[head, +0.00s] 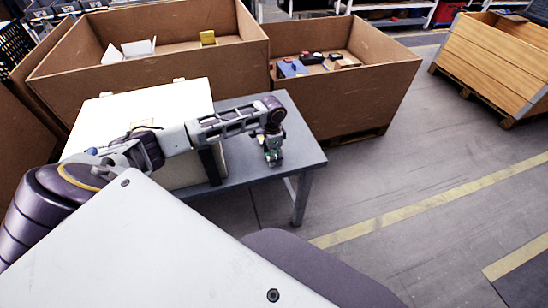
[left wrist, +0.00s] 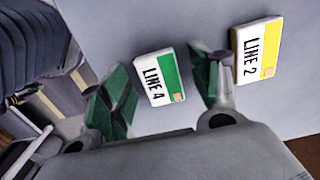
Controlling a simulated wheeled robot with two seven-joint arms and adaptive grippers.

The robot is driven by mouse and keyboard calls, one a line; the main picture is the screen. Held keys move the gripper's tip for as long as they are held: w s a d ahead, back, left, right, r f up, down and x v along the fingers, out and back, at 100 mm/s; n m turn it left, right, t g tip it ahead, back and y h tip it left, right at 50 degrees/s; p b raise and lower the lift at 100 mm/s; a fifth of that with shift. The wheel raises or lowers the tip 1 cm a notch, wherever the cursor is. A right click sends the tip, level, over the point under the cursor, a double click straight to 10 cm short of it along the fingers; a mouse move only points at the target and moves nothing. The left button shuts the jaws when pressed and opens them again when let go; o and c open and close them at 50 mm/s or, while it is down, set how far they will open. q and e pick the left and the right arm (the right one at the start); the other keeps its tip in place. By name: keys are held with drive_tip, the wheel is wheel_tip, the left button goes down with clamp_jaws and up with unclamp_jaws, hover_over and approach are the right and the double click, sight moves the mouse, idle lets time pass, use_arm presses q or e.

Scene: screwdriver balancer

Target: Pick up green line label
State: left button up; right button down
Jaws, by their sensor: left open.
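The green line label (left wrist: 160,78) is a small white plate with a green band, marked LINE 4. In the left wrist view it lies on the grey table top (left wrist: 195,22) between the two green fingers of my left gripper (left wrist: 158,82). The fingers are open and stand apart from the label on either side. In the head view my left gripper (head: 272,158) points down over the right part of the table (head: 296,128); I cannot make out the label there. My right gripper is not in view.
A yellow label marked LINE 2 (left wrist: 257,50) lies close beside the right finger. A large pale box (head: 185,100) stands on the table's left. Cardboard bins (head: 150,75) (head: 385,85) stand behind, and a wooden crate (head: 497,62) at the right. The floor right of the table is free.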

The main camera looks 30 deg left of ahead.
use_arm(q)
drive_tip(key=c, duration=0.8)
drive_tip(key=shift+c, duration=0.2)
drive_tip(key=shift+r, duration=0.15)
wheel_tip(320, 180, up, 10)
drive_tip(key=shift+p, duration=0.35)
idle(0.3)
